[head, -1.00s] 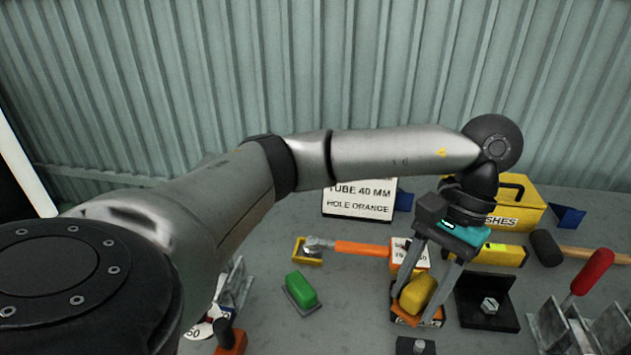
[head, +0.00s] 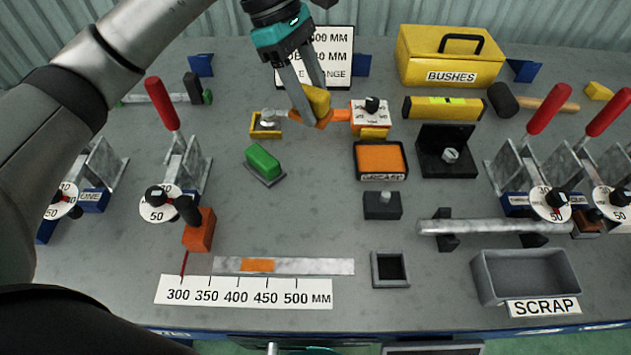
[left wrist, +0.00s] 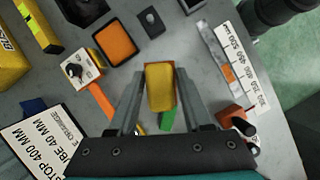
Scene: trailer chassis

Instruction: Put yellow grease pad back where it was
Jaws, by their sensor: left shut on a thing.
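The yellow grease pad (head: 316,98) has an orange underside and is held in the air by my left gripper (head: 311,108), which is shut on it. In the left wrist view the pad (left wrist: 160,85) sits between the two fingers (left wrist: 159,95). The grease tray (head: 380,174), a dark box with an orange inside and a GREASE label, stands on the bench to the right of the pad; it also shows in the left wrist view (left wrist: 132,58). The pad is apart from the tray. My right gripper is not in view.
A green block (head: 262,161) lies to the left. A white-topped box with a black knob (head: 371,114) stands behind the tray.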

